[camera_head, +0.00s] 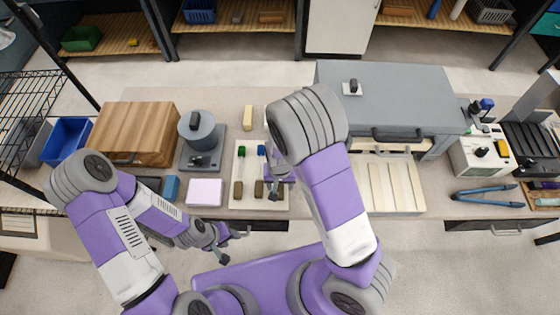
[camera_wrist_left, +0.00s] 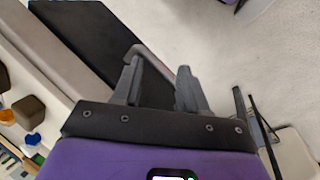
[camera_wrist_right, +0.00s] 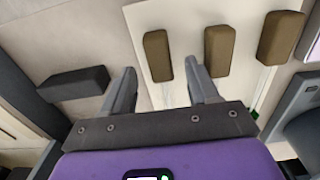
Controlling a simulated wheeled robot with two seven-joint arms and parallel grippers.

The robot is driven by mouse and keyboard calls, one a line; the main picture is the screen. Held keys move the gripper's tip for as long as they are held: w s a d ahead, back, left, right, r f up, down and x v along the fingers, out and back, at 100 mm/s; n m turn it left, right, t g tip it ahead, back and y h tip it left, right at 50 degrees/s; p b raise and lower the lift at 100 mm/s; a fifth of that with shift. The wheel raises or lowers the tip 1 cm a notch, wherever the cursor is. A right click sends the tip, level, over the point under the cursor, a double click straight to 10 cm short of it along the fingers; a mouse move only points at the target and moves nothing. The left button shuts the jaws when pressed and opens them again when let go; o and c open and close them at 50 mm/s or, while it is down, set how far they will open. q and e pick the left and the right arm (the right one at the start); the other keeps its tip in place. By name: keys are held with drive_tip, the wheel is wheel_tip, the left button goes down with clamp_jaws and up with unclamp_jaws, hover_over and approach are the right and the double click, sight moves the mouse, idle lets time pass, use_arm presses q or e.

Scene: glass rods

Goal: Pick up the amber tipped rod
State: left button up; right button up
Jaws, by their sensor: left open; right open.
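A pale board (camera_head: 236,203) on the bench carries brown blocks (camera_head: 238,190) and small green (camera_head: 241,150) and blue (camera_head: 262,150) pieces. No amber tipped rod can be made out in the head view; my right arm covers part of the board. An orange piece (camera_wrist_left: 6,115) shows beside a brown block (camera_wrist_left: 28,111) in the left wrist view; I cannot tell whether it is the amber tip. My right gripper (camera_wrist_right: 162,70) is open above the board, near the brown blocks (camera_wrist_right: 157,55). My left gripper (camera_wrist_left: 160,68) is open and empty, off the bench's front edge.
A grey pot (camera_head: 197,128) and wooden box (camera_head: 134,135) stand left of the board. A lilac pad (camera_head: 205,192) lies beside it. A large grey case (camera_head: 400,95) and a tray with pale strips (camera_head: 390,187) are on the right. A dark block (camera_wrist_right: 75,83) lies near my right gripper.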

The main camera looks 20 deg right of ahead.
drive_tip(key=shift+s+f, duration=0.2)
drive_tip(key=shift+f, duration=0.5)
drive_tip(key=shift+w, duration=0.15)
drive_tip(key=shift+c, duration=0.4)
clamp_jaws()
